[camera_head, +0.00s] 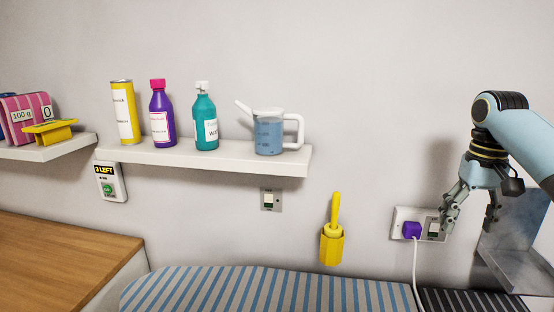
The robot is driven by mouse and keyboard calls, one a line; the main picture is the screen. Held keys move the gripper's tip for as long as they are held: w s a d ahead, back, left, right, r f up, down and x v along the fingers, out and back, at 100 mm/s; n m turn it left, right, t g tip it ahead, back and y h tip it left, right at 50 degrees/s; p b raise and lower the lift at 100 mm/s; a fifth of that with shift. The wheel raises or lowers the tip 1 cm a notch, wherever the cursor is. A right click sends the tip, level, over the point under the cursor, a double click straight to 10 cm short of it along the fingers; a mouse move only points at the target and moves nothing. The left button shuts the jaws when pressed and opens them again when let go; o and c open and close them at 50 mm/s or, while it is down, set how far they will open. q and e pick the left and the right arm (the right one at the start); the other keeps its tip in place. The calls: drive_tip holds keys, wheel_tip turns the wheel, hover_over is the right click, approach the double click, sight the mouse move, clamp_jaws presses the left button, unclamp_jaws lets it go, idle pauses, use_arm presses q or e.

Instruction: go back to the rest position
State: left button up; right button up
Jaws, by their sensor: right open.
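My right gripper (471,217) shows at the right of the head view, at the end of a light blue arm. Its fingers point down and stand apart, with nothing between them. It is in front of the wall, near the right end of a wall socket (398,229) with a purple plug (412,231) in it. I cannot tell whether a finger touches the socket plate. My left gripper is not in view.
A yellow brush holder (332,245) hangs on the wall. A striped ironing surface (230,290) lies below. A metal bracket (517,250) is at right.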

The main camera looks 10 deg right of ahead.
drive_tip(key=s+a+f+n+t+h, duration=0.1)
drive_tip(key=s+a+f+n, duration=0.1)
drive_tip(key=s+a+f, duration=0.4)
drive_tip(key=s+a+f+n+t, duration=0.1)
drive_tip(key=s+a+f, duration=0.4)
drive_tip(key=s, duration=0.4)
drive_tip(key=s+a+r+n+t, duration=0.1)
drive_tip(key=s+a+r, duration=0.15)
drive_tip(key=s, duration=0.45)
drive_tip(key=s+a+r+t, duration=0.1)
drive_tip(key=s+a, duration=0.2)
drive_tip(key=s, duration=0.5)
wheel_tip(320, 180, down, 35)
drive_tip(key=d+g+b, duration=0.2)
drive_tip(key=d+b, duration=0.1)
drive_tip(key=b, duration=0.9)
use_arm(q)
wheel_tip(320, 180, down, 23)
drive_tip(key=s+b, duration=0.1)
drive_tip(key=b, duration=0.9)
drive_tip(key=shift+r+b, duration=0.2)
drive_tip(key=shift+b, duration=0.1)
use_arm(e)
drive_tip(key=s+f, duration=1)
drive_tip(key=f, duration=0.4)
drive_tip(key=s+f+g, duration=0.1)
drive_tip(key=s+f, duration=0.9)
drive_tip(key=f, duration=0.5)
drive_tip(key=shift+d+f, duration=0.15)
drive_tip(key=shift+d, duration=0.3)
